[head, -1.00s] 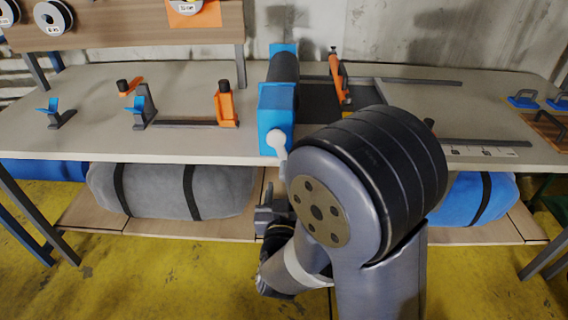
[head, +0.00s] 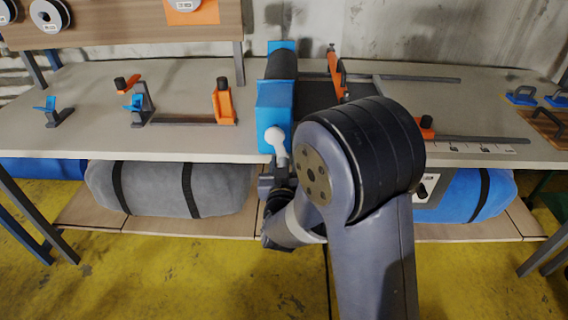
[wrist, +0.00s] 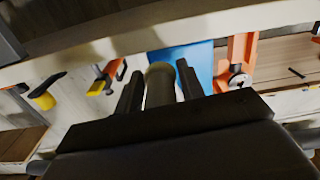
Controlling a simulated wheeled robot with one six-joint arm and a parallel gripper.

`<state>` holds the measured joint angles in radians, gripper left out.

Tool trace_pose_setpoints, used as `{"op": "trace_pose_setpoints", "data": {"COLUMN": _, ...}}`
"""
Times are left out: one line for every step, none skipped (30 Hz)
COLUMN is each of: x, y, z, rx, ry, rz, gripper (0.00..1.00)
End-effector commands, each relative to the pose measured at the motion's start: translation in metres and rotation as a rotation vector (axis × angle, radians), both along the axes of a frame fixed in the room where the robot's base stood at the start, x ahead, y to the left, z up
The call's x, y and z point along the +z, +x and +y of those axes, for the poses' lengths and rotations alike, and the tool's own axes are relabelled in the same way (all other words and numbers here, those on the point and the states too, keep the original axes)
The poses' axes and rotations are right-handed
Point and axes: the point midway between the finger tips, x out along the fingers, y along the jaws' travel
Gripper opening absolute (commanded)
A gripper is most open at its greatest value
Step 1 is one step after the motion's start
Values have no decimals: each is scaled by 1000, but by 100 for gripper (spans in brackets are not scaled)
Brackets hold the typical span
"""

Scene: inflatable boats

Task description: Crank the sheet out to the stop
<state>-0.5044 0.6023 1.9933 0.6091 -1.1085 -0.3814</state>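A blue roll feeder (head: 275,112) with a dark roll (head: 282,64) stands on the table. Its crank has a pale hub (head: 275,136) on the front end, with a short pale arm hanging down from it. Dark sheet material (head: 313,95) lies right of the roll, partly hidden by my arm. My gripper (head: 267,177) is just below the crank in the head view. In the wrist view my gripper (wrist: 160,88) has its two fingers apart, with the grey crank handle (wrist: 160,82) between them. I cannot see clear contact on both sides.
Orange and dark clamps (head: 224,102) and small blue-handled fittings (head: 52,112) stand on the left of the table. A dark rail with a scale (head: 480,147) lies at the right. Rolled grey (head: 180,187) and blue bundles (head: 480,195) fill the shelf below.

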Motion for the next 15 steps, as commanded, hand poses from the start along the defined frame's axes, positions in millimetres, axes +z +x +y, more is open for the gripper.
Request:
{"op": "trace_pose_setpoints", "data": {"x": 0, "y": 0, "z": 0, "rx": 0, "ry": 0, "rz": 0, "gripper": 33}}
{"op": "trace_pose_setpoints", "data": {"x": 0, "y": 0, "z": 0, "rx": 0, "ry": 0, "rz": 0, "gripper": 30}}
{"op": "trace_pose_setpoints", "data": {"x": 0, "y": 0, "z": 0, "rx": 0, "ry": 0, "rz": 0, "gripper": 27}}
{"op": "trace_pose_setpoints", "data": {"x": 0, "y": 0, "z": 0, "rx": 0, "ry": 0, "rz": 0, "gripper": 25}}
{"op": "trace_pose_setpoints", "data": {"x": 0, "y": 0, "z": 0, "rx": 0, "ry": 0, "rz": 0, "gripper": 22}}
{"op": "trace_pose_setpoints", "data": {"x": 0, "y": 0, "z": 0, "rx": 0, "ry": 0, "rz": 0, "gripper": 19}}
{"op": "trace_pose_setpoints", "data": {"x": 0, "y": 0, "z": 0, "rx": 0, "ry": 0, "rz": 0, "gripper": 16}}
{"op": "trace_pose_setpoints", "data": {"x": 0, "y": 0, "z": 0, "rx": 0, "ry": 0, "rz": 0, "gripper": 14}}
{"op": "trace_pose_setpoints", "data": {"x": 0, "y": 0, "z": 0, "rx": 0, "ry": 0, "rz": 0, "gripper": 11}}
{"op": "trace_pose_setpoints", "data": {"x": 0, "y": 0, "z": 0, "rx": 0, "ry": 0, "rz": 0, "gripper": 8}}
{"op": "trace_pose_setpoints", "data": {"x": 0, "y": 0, "z": 0, "rx": 0, "ry": 0, "rz": 0, "gripper": 6}}
{"op": "trace_pose_setpoints", "data": {"x": 0, "y": 0, "z": 0, "rx": 0, "ry": 0, "rz": 0, "gripper": 2}}
{"op": "trace_pose_setpoints", "data": {"x": 0, "y": 0, "z": 0, "rx": 0, "ry": 0, "rz": 0, "gripper": 0}}
{"op": "trace_pose_setpoints", "data": {"x": 0, "y": 0, "z": 0, "rx": 0, "ry": 0, "rz": 0, "gripper": 0}}
{"op": "trace_pose_setpoints", "data": {"x": 0, "y": 0, "z": 0, "rx": 0, "ry": 1, "rz": 0, "gripper": 0}}
